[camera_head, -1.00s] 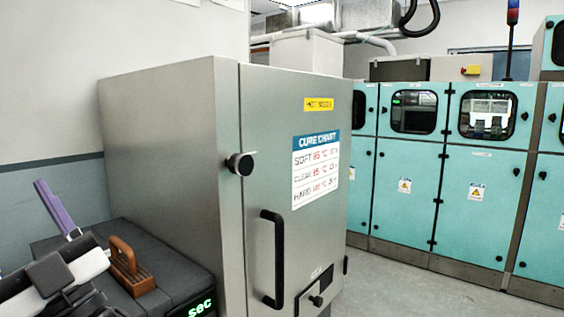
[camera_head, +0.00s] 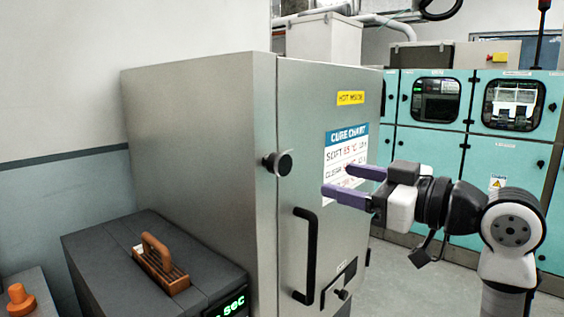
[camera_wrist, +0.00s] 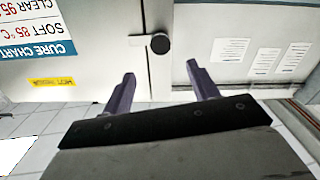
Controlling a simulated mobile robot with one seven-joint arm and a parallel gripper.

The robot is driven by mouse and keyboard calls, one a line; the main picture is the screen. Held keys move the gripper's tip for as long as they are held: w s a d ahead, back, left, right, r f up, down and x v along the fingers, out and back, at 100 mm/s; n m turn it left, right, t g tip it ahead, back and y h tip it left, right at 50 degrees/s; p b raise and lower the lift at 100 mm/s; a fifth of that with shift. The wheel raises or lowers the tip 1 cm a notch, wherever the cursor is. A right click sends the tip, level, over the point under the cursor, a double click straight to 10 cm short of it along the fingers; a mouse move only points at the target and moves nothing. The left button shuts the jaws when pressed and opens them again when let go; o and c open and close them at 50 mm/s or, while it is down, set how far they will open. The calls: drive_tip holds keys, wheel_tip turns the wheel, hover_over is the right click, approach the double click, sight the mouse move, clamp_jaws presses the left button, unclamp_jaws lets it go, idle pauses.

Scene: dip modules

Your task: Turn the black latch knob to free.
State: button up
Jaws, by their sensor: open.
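The black latch knob (camera_head: 279,163) sticks out from the left edge of the steel oven door (camera_head: 318,130), near the seam with the cabinet side. In the wrist view the knob (camera_wrist: 160,43) shows beyond my fingertips, near the middle at the top, on a light bar across the seam. My gripper (camera_head: 347,183) is open and empty, with purple fingers pointing left toward the knob. It is in front of the door, to the right of the knob and apart from it. In the wrist view my gripper (camera_wrist: 162,85) has its two fingers spread wide.
A black door handle (camera_head: 306,255) stands out below the knob. A cure chart (camera_head: 340,155) is on the door behind my gripper. A dark box with a brown-handled tool (camera_head: 160,265) stands at lower left. Teal cabinets (camera_head: 440,150) line the right back.

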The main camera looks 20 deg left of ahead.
sight(285, 167)
drive_tip(key=p+x, duration=0.3)
drive_tip(key=x, duration=1)
drive_tip(key=shift+w+a+f, duration=0.1)
drive_tip(key=shift+a, duration=0.2)
clamp_jaws()
